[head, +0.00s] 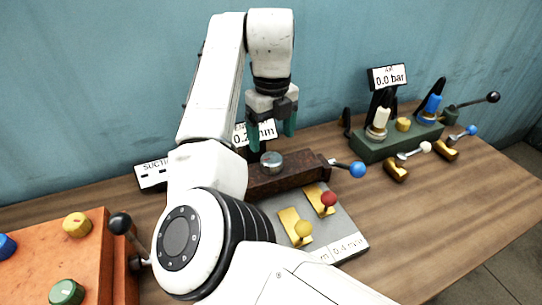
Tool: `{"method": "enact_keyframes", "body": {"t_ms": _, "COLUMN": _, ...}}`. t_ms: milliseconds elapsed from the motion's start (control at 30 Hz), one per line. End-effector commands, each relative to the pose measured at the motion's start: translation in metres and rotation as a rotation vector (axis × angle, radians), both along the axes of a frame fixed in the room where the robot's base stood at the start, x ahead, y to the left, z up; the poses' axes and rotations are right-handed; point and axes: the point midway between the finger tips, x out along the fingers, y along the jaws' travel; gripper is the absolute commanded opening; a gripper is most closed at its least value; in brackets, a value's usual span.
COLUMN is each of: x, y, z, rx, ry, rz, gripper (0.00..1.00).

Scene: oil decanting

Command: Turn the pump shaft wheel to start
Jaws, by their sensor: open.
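My gripper (271,128) points down with its teal-tipped fingers apart and nothing seen between them. It is above a dark brown block (300,178) on the table. A small round grey metal piece (272,160) sits on top of this block, just below the fingers. It may be the pump shaft wheel, but I cannot tell for sure. A lever with a blue knob (357,169) sticks out at the block's right end. My arm hides the block's left part and some of the sign behind it.
A grey plate (345,232) carries two brass valves with red (328,199) and yellow (303,229) knobs. An orange box (40,265) with coloured knobs stands at left. A green manifold (375,148) and a "0.0 bar" display (389,77) stand at right. The table's right front is clear.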

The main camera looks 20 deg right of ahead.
Motion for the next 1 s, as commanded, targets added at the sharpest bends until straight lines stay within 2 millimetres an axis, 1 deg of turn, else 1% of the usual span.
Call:
{"method": "enact_keyframes", "body": {"t_ms": 33, "x": -0.001, "y": 0.000, "z": -0.010, "rx": -0.001, "ry": 0.003, "rz": 0.000, "gripper": 0.84}}
{"method": "enact_keyframes", "body": {"t_ms": 200, "x": -0.001, "y": 0.000, "z": -0.040, "rx": -0.002, "ry": 0.003, "rz": 0.000, "gripper": 0.84}}
{"method": "enact_keyframes", "body": {"t_ms": 300, "x": -0.001, "y": 0.000, "z": -0.055, "rx": -0.001, "ry": 0.003, "rz": 0.001, "gripper": 0.84}}
{"method": "enact_keyframes", "body": {"t_ms": 400, "x": 0.000, "y": 0.000, "z": -0.065, "rx": 0.000, "ry": 0.002, "rz": 0.001, "gripper": 0.84}}
{"method": "enact_keyframes", "body": {"t_ms": 600, "x": 0.000, "y": 0.000, "z": -0.074, "rx": 0.000, "ry": 0.000, "rz": 0.000, "gripper": 0.84}}
{"method": "enact_keyframes", "body": {"t_ms": 833, "x": 0.000, "y": 0.000, "z": -0.074, "rx": 0.000, "ry": 0.000, "rz": 0.000, "gripper": 0.84}}
{"method": "enact_keyframes", "body": {"t_ms": 1000, "x": 0.000, "y": 0.000, "z": -0.074, "rx": 0.000, "ry": 0.000, "rz": 0.000, "gripper": 0.68}}
